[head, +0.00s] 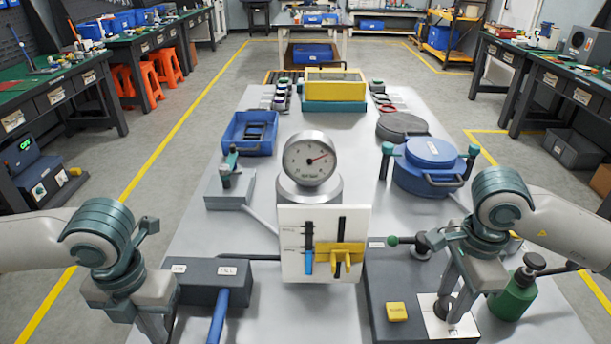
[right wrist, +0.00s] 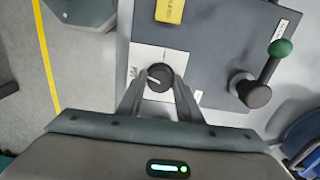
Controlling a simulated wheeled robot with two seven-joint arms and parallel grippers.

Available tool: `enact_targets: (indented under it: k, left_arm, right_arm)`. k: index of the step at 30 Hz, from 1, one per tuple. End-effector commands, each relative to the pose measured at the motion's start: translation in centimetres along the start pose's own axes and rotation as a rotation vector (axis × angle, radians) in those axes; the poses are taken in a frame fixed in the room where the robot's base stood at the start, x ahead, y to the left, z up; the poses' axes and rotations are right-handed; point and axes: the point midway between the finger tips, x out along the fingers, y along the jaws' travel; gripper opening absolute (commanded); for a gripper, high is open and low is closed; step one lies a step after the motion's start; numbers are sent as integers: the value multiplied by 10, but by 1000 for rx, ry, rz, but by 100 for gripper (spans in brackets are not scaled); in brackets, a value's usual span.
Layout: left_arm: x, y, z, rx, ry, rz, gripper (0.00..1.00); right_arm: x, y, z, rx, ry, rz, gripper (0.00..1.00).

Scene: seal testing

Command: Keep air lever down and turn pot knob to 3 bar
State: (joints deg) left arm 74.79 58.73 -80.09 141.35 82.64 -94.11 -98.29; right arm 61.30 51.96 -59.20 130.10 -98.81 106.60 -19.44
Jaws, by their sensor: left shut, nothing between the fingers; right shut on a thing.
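The black pot knob (right wrist: 160,77) sits on a white dial plate (head: 456,327) on the right grey box. My right gripper (right wrist: 158,88) has its fingers on both sides of the knob and is shut on it. In the head view the right gripper (head: 452,308) partly hides the knob. A lever with a blue handle (head: 218,317) comes forward from the left grey box. My left gripper (head: 156,330) is shut and empty, left of that handle, its tips near or past the lower picture edge.
A white panel (head: 322,213) with blue and yellow sliders stands between the boxes. A blue pot (head: 430,160) and a green bottle (head: 512,298) are on the right.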

Motion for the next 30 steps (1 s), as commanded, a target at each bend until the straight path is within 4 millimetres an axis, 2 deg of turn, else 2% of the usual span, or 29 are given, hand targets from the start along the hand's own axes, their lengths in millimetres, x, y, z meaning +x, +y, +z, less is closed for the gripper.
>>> enact_targets:
  k: [29,30]
  left_arm:
    - [1,0,0,0,1,1,0]
    - [1,0,0,0,1,1,0]
  right_arm:
    - [0,0,0,-989,-1,1,13]
    - [0,0,0,-998,-1,1,37]
